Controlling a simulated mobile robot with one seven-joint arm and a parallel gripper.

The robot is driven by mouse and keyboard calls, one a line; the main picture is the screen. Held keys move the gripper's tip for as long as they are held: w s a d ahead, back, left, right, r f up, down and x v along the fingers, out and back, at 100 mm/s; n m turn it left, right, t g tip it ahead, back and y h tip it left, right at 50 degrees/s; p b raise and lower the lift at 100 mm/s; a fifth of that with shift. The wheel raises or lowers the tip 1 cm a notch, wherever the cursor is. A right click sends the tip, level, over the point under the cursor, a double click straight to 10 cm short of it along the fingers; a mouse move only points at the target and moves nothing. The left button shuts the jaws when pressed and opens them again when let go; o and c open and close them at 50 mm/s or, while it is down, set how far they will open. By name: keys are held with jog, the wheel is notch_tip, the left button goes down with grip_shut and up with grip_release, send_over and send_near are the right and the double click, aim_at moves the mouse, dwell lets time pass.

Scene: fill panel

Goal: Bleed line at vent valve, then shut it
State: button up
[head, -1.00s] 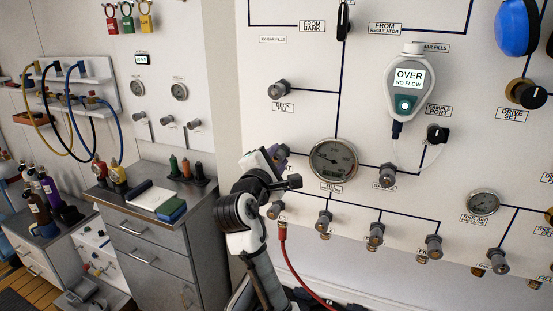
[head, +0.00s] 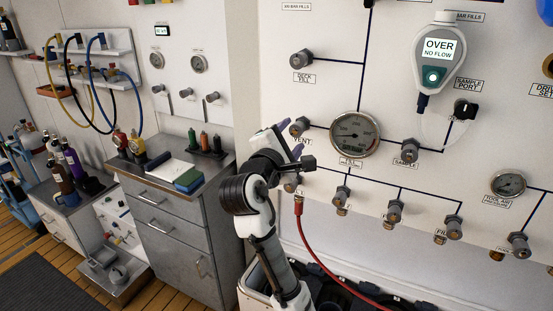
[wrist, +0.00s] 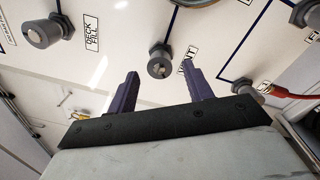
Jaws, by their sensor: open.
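The vent valve (head: 299,127) is a grey knob on the white panel, above the VENT label and left of the round fill gauge (head: 355,135). In the wrist view the vent valve (wrist: 160,62) sits beyond and between my two purple fingertips, with the VENT label beside the right finger. My gripper (wrist: 162,80) is open and empty. In the head view my gripper (head: 283,138) is at the panel just left of the vent valve, partly hidden by my own wrist. Whether a finger touches the knob cannot be told.
The deck fill valve (head: 301,59) is above. A red hose (head: 318,258) hangs from a fitting below the vent valve. The sample valve (head: 408,150) is right of the gauge. An analyzer (head: 437,55) reads OVER, NO FLOW. A grey cabinet (head: 180,235) stands left.

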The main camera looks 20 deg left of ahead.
jog(key=s+b, duration=0.2)
jog(key=s, duration=0.8)
jog(key=shift+f, duration=0.2)
dwell(3.5)
